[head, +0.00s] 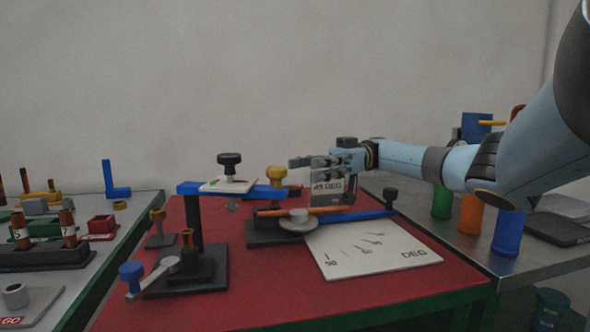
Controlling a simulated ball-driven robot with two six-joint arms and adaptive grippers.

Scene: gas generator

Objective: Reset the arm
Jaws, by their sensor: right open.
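My right arm comes in from the right in the head view. My right gripper (308,162) is open and points left, above the back part of the red table (300,296). It hangs over a device with a blue bar (362,216), an orange bar (322,210) and a round grey disc (298,222). Nothing shows between its fingers. My left gripper is not in view.
A black-based stand with a blue arm (205,189) and dark knob rises left of the gripper. A white "DEG" plate (370,250) lies front right. Green (442,203), orange (469,215) and blue (508,233) cylinders stand on the right table. The left table (130,230) holds several parts.

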